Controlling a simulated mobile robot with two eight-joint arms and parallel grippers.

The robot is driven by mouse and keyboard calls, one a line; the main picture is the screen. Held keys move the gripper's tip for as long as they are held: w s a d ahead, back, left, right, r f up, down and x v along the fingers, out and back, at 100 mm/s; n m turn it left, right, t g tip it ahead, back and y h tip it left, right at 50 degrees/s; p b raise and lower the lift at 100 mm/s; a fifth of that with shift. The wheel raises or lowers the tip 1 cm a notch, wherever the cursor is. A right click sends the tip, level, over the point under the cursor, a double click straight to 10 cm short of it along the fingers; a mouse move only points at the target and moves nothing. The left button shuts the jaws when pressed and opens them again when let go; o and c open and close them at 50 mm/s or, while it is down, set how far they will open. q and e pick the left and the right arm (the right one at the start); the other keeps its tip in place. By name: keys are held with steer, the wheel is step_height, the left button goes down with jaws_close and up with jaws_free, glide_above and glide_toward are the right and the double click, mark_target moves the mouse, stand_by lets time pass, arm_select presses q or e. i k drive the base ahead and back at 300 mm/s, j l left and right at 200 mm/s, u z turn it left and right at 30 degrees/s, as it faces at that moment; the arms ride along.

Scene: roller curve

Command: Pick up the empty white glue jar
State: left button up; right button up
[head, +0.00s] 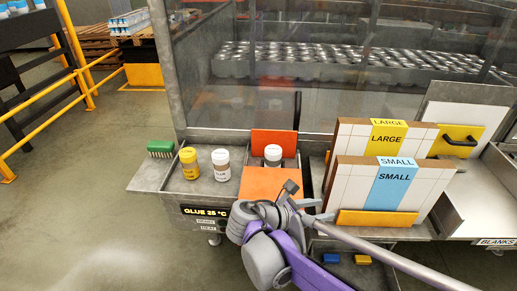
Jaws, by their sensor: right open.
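A white-lidded jar (221,164) with a brown label lettered "GLUE" stands upright on the grey metal bench. A second white-lidded jar (273,155) stands behind an orange block, its lower part hidden. I cannot tell from this view which white jar is empty. A yellow jar (189,163) stands left of the first white jar. My right gripper (305,203) is open, in front of the orange block and right of and nearer than both white jars, touching neither. My left gripper is not in view.
A green brush (160,148) lies at the bench's left end. An orange block (270,186) and an upright orange panel (274,141) flank the second white jar. Boards labelled LARGE (385,139) and SMALL (394,178) stand at right. A clear guard rises behind.

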mark_target(273, 153)
steer(key=i+j, duration=0.25)
steer(key=i, duration=0.15)
steer(key=i+j+u, duration=0.15)
steer(key=i+j, duration=0.15)
steer(key=i, duration=0.15)
